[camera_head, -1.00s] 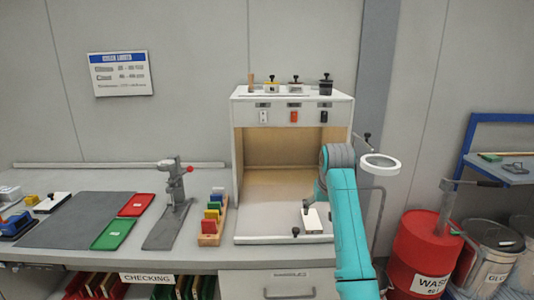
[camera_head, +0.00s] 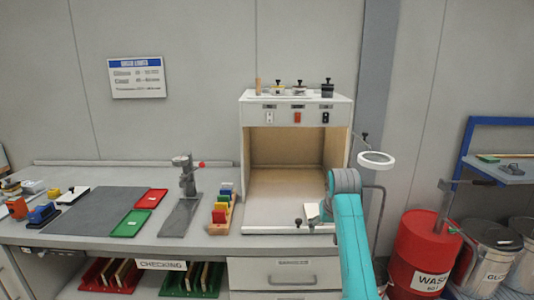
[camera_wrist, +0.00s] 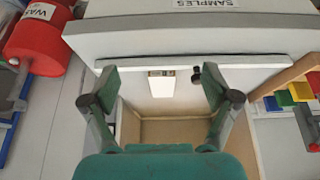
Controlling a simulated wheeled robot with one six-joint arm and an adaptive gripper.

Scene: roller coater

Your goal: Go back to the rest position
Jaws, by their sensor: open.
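My gripper (camera_wrist: 161,99) shows in the wrist view with its two dark-tipped fingers spread wide apart and nothing held between them. In the head view my teal arm hides it. A small white block (camera_wrist: 161,84) with a brown end lies on the floor of the open-fronted booth, near its front edge. In the wrist view it appears between the fingers but apart from both.
The booth (camera_head: 244,180) has jars on top and a dark knob (camera_head: 298,222) at its front. A ring lamp (camera_head: 376,159) stands right of it. A coloured-block rack (camera_head: 222,228) and lever stand (camera_head: 180,215) are to the left. A red waste drum (camera_head: 425,245) stands at right.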

